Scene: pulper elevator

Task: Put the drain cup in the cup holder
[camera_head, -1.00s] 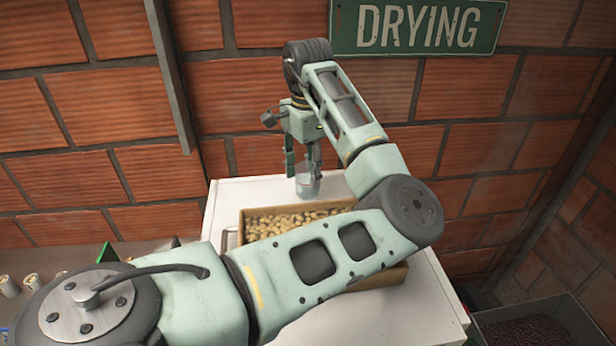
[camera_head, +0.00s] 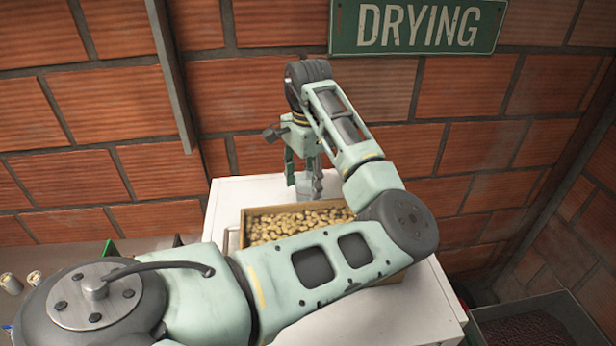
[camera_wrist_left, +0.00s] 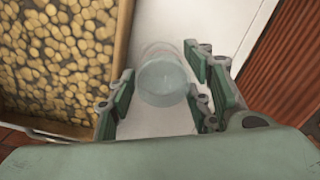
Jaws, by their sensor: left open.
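A clear, glassy cup (camera_head: 304,184), which I take to be the drain cup, stands on the white table top (camera_head: 226,194) behind the wooden tray. My left gripper (camera_head: 303,180) is above and around it, pointing down, with its fingers open. In the left wrist view the cup (camera_wrist_left: 163,80) lies between the parted green fingers (camera_wrist_left: 158,100), with a gap on its left side; contact on the right side is unclear. I cannot make out a cup holder in these views. My right gripper is not in view.
A wooden tray (camera_head: 245,213) full of pale beans stands just in front of the cup. A brick wall (camera_head: 250,100) rises behind the table. A dark bin (camera_head: 540,330) stands at lower right. Small pale objects (camera_head: 12,283) lie on a surface at left.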

